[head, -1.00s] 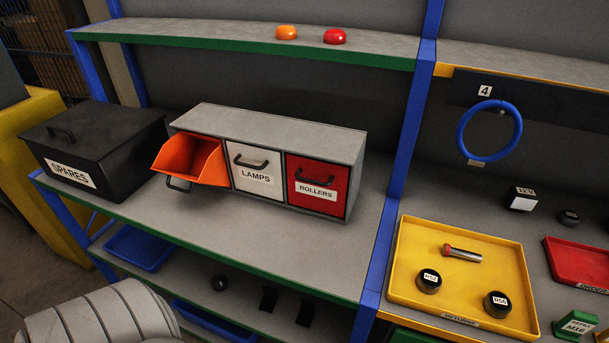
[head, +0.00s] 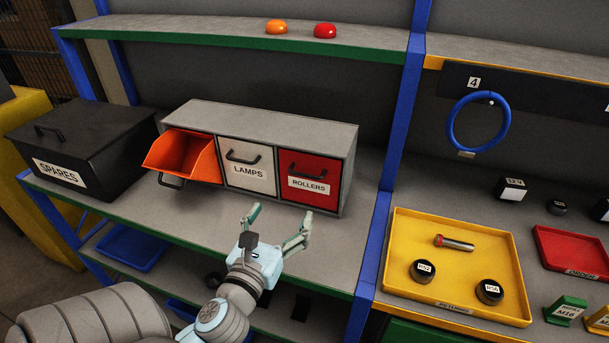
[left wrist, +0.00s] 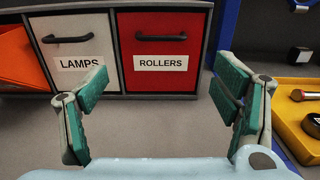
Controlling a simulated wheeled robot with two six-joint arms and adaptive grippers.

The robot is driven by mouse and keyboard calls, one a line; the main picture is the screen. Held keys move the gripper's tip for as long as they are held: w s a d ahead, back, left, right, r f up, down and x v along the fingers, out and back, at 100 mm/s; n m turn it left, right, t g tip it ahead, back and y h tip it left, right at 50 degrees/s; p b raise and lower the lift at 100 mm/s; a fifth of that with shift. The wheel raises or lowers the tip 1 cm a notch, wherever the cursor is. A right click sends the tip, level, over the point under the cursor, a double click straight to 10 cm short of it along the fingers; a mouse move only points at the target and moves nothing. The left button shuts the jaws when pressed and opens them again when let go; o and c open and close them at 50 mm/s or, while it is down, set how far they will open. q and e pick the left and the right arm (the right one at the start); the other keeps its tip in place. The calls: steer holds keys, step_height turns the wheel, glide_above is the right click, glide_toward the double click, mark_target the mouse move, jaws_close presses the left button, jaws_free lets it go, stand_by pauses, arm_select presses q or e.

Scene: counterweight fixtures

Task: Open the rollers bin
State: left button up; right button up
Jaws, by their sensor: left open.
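The red rollers bin (head: 315,190) is the right-hand drawer of a grey cabinet (head: 270,122) on the bench. It is shut, with a black bar handle (head: 308,172) above its ROLLERS label. It also shows in the left wrist view (left wrist: 160,72), with its handle (left wrist: 161,37) near the top. My left gripper (head: 278,215) is open and empty in front of the cabinet, below and apart from the lamps and rollers bins. In the left wrist view its two fingers (left wrist: 165,100) are spread wide, with the rollers bin ahead between them. My right gripper is not in view.
The white lamps bin (head: 248,165) is shut beside it. The orange bin (head: 185,155) at the left is pulled open. A black SPARES box (head: 80,145) stands further left. A yellow tray (head: 405,285) lies at the right beyond a blue post (head: 398,150).

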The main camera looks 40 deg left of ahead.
mark_target(304, 175)
arm_select(q)
steer(key=p+x, duration=0.1)
steer(key=x, duration=1.3)
steer(key=shift+w, duration=0.1)
steer(key=c, duration=1.4)
steer(key=shift+f, duration=0.1)
steer(key=shift+c, duration=0.2)
